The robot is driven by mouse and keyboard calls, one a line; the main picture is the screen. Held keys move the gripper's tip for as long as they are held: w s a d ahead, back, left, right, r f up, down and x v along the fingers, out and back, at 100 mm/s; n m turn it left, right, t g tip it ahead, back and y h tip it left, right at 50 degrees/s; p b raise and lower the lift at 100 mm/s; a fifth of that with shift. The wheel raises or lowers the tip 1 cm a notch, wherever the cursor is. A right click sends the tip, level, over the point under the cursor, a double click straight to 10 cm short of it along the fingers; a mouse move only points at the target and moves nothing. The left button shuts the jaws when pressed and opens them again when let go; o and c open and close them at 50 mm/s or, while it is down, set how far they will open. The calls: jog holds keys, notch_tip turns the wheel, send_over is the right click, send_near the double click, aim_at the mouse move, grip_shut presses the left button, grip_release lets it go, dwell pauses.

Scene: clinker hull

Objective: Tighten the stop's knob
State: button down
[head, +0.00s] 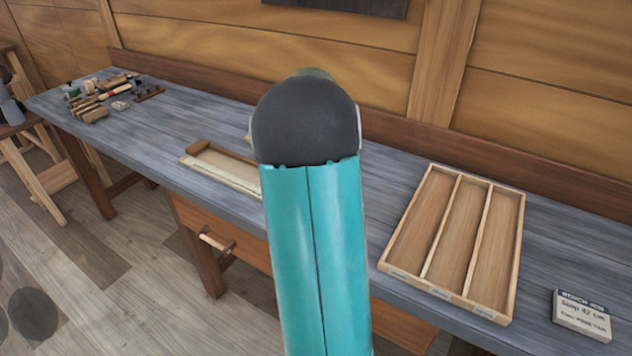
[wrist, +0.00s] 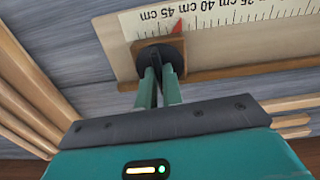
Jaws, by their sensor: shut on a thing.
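In the wrist view the stop (wrist: 141,47) is a small brown wooden block against the pale measuring board (wrist: 250,44). Its red pointer (wrist: 177,27) lies on the scale between the 45 cm and 40 cm labels. The dark round knob (wrist: 149,54) sits on the stop's face. My gripper (wrist: 160,76) has its two green fingers shut on the knob, which they partly cover. In the head view my arm hides the gripper, knob and stop; only the left end of the board's wooden frame (head: 192,162) shows.
An empty three-compartment wooden tray (head: 430,230) stands on the grey bench (head: 560,205) right of my arm. Several tools (head: 100,95) lie at the bench's far left. A drawer (head: 215,235) is below the bench top.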

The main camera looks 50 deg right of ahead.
jog(key=shift+m, duration=0.4)
jog(key=c, duration=1.5)
grip_release()
jog(key=shift+c, duration=0.2)
notch_tip(320, 180, up, 14)
jog(key=shift+f, duration=0.1)
